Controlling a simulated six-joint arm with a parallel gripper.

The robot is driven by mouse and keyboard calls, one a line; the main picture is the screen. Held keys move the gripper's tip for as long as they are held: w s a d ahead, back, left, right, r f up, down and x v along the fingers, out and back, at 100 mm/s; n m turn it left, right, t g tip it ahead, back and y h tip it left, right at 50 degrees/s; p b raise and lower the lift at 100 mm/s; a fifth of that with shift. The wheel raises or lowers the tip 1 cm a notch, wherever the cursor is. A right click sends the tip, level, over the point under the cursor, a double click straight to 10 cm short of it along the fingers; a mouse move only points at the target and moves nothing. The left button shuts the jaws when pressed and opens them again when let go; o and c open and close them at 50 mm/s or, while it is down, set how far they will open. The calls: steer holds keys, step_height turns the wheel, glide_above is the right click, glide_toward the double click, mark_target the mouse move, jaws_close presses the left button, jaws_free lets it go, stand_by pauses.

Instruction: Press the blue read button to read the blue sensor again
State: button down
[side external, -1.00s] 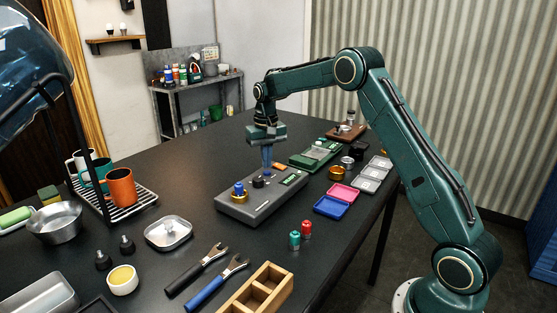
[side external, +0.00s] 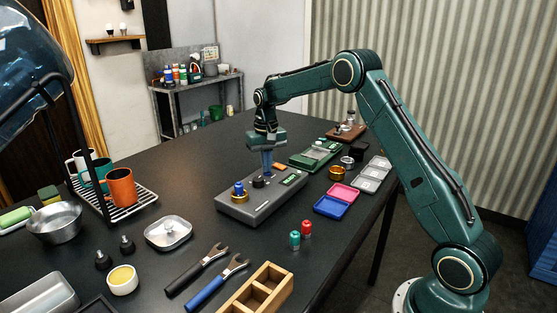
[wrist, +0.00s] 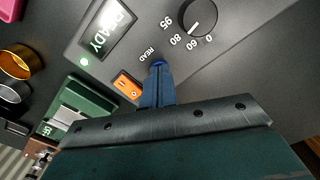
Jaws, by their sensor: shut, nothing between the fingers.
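The grey console (side external: 262,207) stands mid-table in the side view. In the wrist view its blue read button (wrist: 158,62) shows beside the READ label, at the tips of my blue fingers. My gripper (wrist: 158,72) is shut and empty, pointing down over the button; whether it touches cannot be told. In the side view my gripper (side external: 267,172) hides the button. The console display (wrist: 108,29) reads READY, beside a lit green lamp (wrist: 84,60). A blue-topped part in a brass collar (side external: 239,192), possibly the blue sensor, stands at the console's left end.
A numbered dial (wrist: 198,17) and an orange switch (wrist: 127,85) lie close to the button. A green device (side external: 315,154) stands behind the console. Pink (side external: 343,192) and blue (side external: 330,208) trays lie to the right. Wrenches (side external: 217,284) lie in front.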

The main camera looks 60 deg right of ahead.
steer(key=shift+f, duration=0.15)
stand_by(0.5)
steer(key=shift+r, duration=2.25)
step_height(320, 180, up, 6)
stand_by(0.8)
